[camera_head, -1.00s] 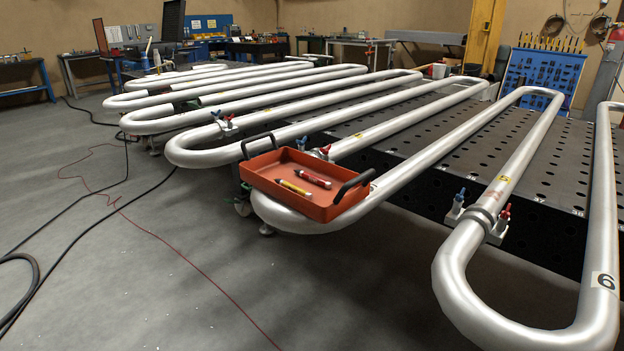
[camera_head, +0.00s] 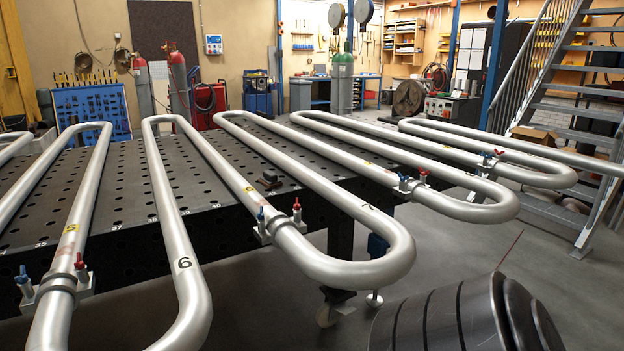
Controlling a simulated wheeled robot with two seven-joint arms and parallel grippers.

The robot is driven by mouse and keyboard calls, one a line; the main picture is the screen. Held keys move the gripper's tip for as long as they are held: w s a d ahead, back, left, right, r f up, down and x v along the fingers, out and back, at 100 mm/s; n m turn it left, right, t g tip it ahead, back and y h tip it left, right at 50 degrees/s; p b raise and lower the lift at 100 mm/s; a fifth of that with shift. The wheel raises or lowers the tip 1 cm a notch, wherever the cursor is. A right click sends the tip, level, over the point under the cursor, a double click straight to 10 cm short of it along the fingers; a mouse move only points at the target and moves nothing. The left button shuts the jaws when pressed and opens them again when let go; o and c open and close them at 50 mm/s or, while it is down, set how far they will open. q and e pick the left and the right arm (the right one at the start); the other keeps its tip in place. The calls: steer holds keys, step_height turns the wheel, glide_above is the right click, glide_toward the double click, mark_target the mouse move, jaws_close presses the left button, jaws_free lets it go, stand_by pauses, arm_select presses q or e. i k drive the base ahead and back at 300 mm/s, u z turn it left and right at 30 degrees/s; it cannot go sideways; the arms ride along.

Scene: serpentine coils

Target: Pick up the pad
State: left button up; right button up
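A small dark block-like object (camera_head: 268,181), with a brownish part, lies on the perforated table between two pipe runs, near the middle of the head view. It may be the pad, but it is too small to tell for sure. Neither of my grippers shows in the view.
Silver serpentine pipes (camera_head: 375,272) lie across the dark perforated table (camera_head: 130,245), with red and blue valves at clamps. A dark ribbed cylinder (camera_head: 445,318) fills the bottom right; I cannot tell what it is. Metal stairs (camera_head: 570,115) stand at the right. Some floor (camera_head: 450,240) is clear.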

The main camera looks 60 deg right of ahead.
mark_target(269, 178)
steer(key=z, duration=1.85)
